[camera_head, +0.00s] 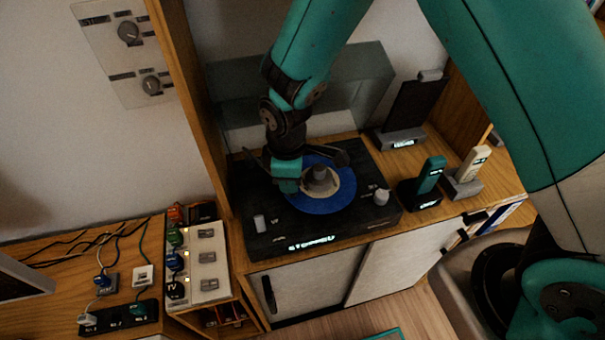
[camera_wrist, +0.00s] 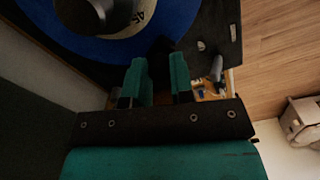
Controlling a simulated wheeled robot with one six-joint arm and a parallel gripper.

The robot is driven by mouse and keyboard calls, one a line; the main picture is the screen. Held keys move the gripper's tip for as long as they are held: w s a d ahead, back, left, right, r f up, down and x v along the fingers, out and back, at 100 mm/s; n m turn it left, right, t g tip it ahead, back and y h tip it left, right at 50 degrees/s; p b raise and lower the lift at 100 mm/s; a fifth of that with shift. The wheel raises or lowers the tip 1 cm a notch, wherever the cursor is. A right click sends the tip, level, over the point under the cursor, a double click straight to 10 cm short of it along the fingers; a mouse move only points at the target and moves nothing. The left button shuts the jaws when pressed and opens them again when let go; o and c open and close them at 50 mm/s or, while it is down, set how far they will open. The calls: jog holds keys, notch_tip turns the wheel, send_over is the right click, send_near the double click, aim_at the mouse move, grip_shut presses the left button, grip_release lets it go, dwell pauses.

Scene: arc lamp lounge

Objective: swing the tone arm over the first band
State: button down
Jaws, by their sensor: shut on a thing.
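The black record player (camera_head: 290,222) stands on the wooden cabinet. A blue record (camera_head: 333,199) with a pale label and a grey centre piece (camera_head: 320,180) lies on it. My gripper (camera_head: 287,185) is low over the record's left side, pointing down. In the wrist view my gripper's two teal fingers (camera_wrist: 158,80) are close together on a dark piece, the tone arm (camera_wrist: 160,56), beside the blue record (camera_wrist: 75,35). Most of the tone arm is hidden by my gripper and dark against the deck. I cannot tell its height over the record.
The clear raised lid (camera_head: 355,85) stands behind the deck. Two handsets, one teal (camera_head: 430,174) and one cream (camera_head: 473,162), stand at its right. A dark screen on a dock (camera_head: 405,115) is behind them. A wooden upright (camera_head: 190,100) rises at the left.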

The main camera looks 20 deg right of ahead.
jog(key=shift+w, duration=0.15)
jog(key=shift+r, duration=0.1)
jog(key=c, duration=1)
grip_release()
jog(key=shift+d, duration=0.1)
jog(key=shift+o, duration=0.2)
notch_tip(320, 180, up, 12)
jog(key=b, duration=0.2)
